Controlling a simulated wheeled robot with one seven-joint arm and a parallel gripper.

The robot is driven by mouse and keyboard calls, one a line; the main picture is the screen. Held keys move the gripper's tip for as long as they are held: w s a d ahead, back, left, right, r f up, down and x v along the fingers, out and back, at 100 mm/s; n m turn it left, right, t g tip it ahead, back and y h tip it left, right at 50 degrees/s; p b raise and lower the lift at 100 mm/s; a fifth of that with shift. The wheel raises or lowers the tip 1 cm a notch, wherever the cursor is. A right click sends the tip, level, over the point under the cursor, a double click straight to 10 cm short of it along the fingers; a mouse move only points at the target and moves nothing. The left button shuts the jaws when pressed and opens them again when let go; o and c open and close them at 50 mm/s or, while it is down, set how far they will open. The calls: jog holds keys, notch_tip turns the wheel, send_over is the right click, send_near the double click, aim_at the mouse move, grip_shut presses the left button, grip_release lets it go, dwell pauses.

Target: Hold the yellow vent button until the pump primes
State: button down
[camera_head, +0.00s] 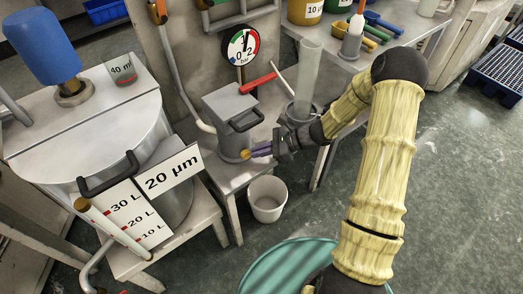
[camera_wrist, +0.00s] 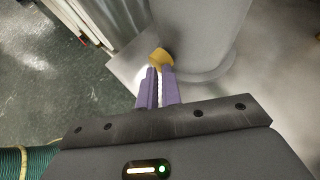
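The yellow vent button (camera_head: 245,155) sits low on the side of the grey pump housing (camera_head: 229,108). In the wrist view the round yellow button (camera_wrist: 160,56) is directly ahead of my fingertips. My gripper (camera_head: 261,149) comes to it from the right, its purple fingers side by side and nearly together. In the wrist view my gripper (camera_wrist: 159,71) appears shut, with nothing seen between the fingers. The fingertips are at the button and seem to touch it; I cannot tell whether it is pressed in. A pressure gauge (camera_head: 240,46) marked in bar stands above the housing.
A white bucket (camera_head: 267,199) is on the floor below. Open floor lies at right.

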jog(key=shift+s+a, duration=0.15)
jog(key=shift+a, duration=0.35)
jog(key=shift+d+r+p, duration=0.25)
jog(key=shift+d+p, duration=0.1)
jog(key=shift+p, duration=0.2)
jog(key=w+p+v, duration=0.1)
jog(key=p+v, duration=0.3)
jog(key=v, duration=1)
jog(key=shift+s+d+f, duration=0.2)
jog(key=shift+s+f, duration=0.05)
jog(key=shift+s, duration=0.1)
